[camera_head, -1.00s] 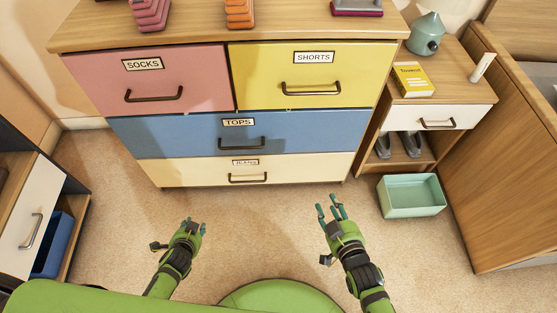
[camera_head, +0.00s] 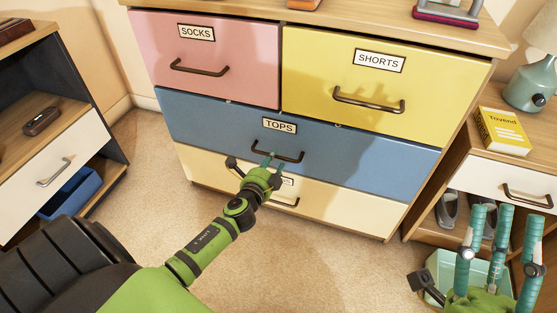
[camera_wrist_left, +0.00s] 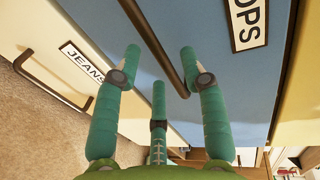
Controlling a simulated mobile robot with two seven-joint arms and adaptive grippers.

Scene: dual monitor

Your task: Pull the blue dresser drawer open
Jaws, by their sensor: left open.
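The blue drawer (camera_head: 345,150), labelled TOPS, is shut across the middle of the dresser; it also shows in the left wrist view (camera_wrist_left: 210,25). Its dark bar handle (camera_head: 285,157) is partly hidden by my left gripper (camera_head: 268,165). In the left wrist view the handle (camera_wrist_left: 160,50) runs between the spread fingers of my left gripper (camera_wrist_left: 160,65). The left gripper is open, and I cannot tell whether any finger touches the bar. My right gripper (camera_head: 505,220) is at the lower right with fingers extended and apart, open and away from the dresser.
The pink SOCKS drawer (camera_head: 205,60) and yellow SHORTS drawer (camera_head: 375,85) are above, the cream JEANS drawer (camera_head: 350,205) below, all shut. A nightstand (camera_head: 490,180) stands right, near my right gripper. A cabinet (camera_head: 60,150) stands left. Carpet (camera_head: 330,260) in front is clear.

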